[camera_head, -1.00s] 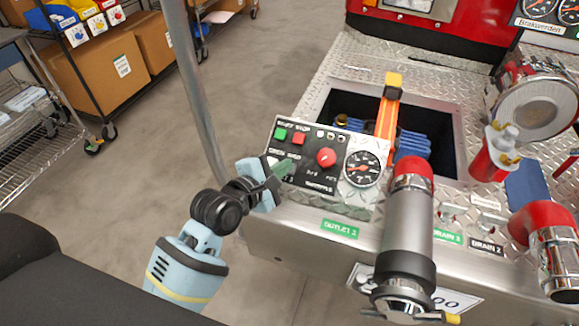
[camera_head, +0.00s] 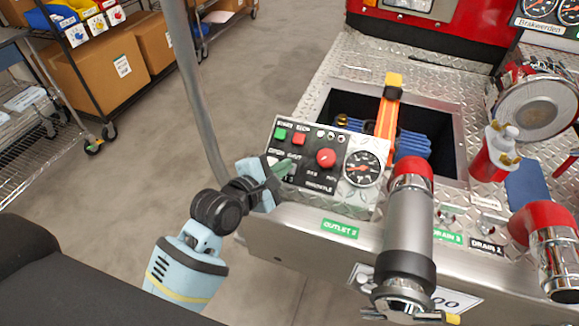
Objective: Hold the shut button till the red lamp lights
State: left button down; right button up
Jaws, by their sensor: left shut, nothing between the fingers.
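The black control panel (camera_head: 298,183) on the pump deck carries a green button (camera_head: 280,134), a red button (camera_head: 299,139), a large red knob (camera_head: 326,158) and a round gauge (camera_head: 362,168). The small panel lettering is too blurred to tell which button is the shut button. My right gripper is out of view.
A grey pole (camera_head: 190,95) stands left of the panel. A deck recess behind the panel holds a blue hose (camera_head: 412,141) and an orange bar (camera_head: 387,115). A red-capped pipe (camera_head: 407,215) rises just right of the panel.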

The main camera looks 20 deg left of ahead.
pick_arm(q)
jog(key=shift+f, duration=0.1)
jog(key=shift+w+f, duration=0.2)
jog(key=shift+f, duration=0.05)
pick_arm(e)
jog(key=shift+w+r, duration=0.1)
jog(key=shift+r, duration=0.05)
